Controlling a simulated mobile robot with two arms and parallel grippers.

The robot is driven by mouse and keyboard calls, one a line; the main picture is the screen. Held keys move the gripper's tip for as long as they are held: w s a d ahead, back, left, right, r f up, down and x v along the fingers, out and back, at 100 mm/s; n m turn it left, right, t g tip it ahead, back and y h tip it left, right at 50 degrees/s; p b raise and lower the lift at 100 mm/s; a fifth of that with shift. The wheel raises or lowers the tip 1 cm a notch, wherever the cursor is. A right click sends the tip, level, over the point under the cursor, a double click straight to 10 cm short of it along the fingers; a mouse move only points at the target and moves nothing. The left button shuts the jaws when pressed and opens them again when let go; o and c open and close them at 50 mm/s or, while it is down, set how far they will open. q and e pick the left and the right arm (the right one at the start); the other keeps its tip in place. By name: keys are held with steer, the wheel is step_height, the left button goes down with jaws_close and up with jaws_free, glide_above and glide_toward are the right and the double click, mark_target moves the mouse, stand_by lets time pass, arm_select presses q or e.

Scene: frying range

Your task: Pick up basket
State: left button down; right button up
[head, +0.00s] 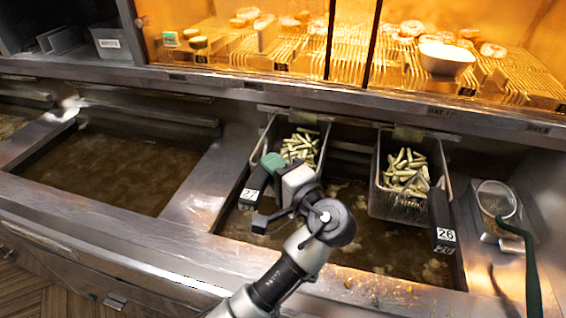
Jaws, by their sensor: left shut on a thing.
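Two wire fry baskets hang at the back of the right-hand fryer vat. The left basket (323,152) holds pale cut fries (300,146). The right basket (400,207) also holds fries, and its dark handle (440,215) points forward with a label reading 26. My left gripper (262,195) is shut on the left basket's dark handle (256,182), in front of that basket. The gripper and wrist hide part of the handle and the basket's front. My right gripper is not in view.
The vat (370,255) below holds brown oil with foam. Another oil vat (115,165) lies left, beyond a metal divider. A strainer (497,205) and a green-handled tool (527,265) are at right. A lit warming shelf with a white bowl (445,60) is above.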

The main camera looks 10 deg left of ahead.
arm_select(q)
steer(key=shift+r, duration=0.15)
steer(key=shift+r+p, duration=1.6)
steer(key=shift+r, duration=0.2)
steer(key=shift+s+f, duration=0.15)
steer(key=shift+s, duration=0.35)
steer(key=s+p, duration=0.3)
steer(key=s, duration=1.4)
steer(key=shift+a+p, duration=0.3)
steer(key=shift+a, duration=0.05)
steer(key=shift+w, duration=0.1)
